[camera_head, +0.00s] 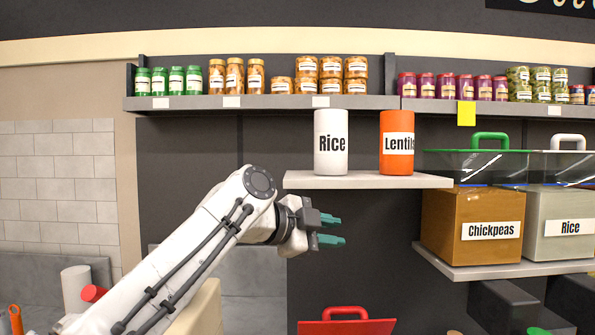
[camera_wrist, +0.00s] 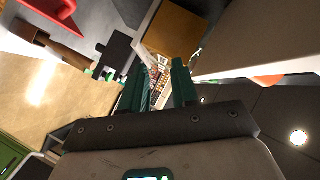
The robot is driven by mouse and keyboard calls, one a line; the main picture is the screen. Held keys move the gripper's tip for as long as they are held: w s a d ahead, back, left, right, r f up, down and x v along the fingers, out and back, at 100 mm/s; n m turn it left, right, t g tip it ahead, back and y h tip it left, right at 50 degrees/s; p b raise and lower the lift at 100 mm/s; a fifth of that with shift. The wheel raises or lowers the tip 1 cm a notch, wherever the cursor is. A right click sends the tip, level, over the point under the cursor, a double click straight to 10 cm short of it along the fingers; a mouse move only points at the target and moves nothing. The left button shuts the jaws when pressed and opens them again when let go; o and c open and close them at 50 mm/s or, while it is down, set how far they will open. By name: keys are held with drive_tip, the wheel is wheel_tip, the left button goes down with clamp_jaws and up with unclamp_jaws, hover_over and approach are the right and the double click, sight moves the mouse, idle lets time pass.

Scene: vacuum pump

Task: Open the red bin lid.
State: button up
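The red bin lid (camera_head: 347,327) shows at the bottom edge of the head view, with a red arched handle (camera_head: 345,312) on top. It appears lying flat, and the bin below it is out of frame. My gripper (camera_head: 334,229) has two teal fingers held apart with nothing between them. It points right, well above the red lid and below the shelf with the cans. In the wrist view my gripper (camera_wrist: 160,78) also shows its fingers apart. A red piece (camera_wrist: 62,10) at the top left there may be the lid or its handle.
A Chickpeas bin (camera_head: 462,210) with a green-handled lid and a Rice bin (camera_head: 560,250) stand on a shelf to the right.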

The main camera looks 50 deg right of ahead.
wheel_tip(320, 180, up, 12)
drive_tip(key=n+t+h, duration=0.1)
drive_tip(key=h, duration=0.9)
drive_tip(key=shift+w+a+f+h, duration=0.25)
drive_tip(key=shift+w+a+h, duration=0.15)
drive_tip(key=shift+n, duration=0.3)
